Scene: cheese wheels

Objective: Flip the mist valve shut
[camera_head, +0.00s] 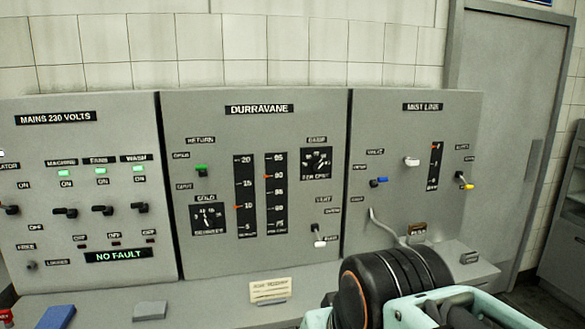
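The mist valve is a small lever with a blue tip (381,181) on the left side of the right-hand grey panel (390,135), whose heading appears to read "MIST LINE". A "VALVE" label is above it, with small labels that look like open above and shut below. The lever sticks out roughly level to the right, between those labels. Nothing touches it. Black and teal parts of my arm fill the lower right, in front of and below the panel. My gripper's fingers do not show.
The right panel also has a white knob (412,162), a gauge (434,165) and a yellow-tipped lever (466,183). The Durravane panel (220,130) has a green-tipped lever (201,169) and a white-tipped lever (320,240). A card (269,290) and grey block (150,310) are on the ledge below.

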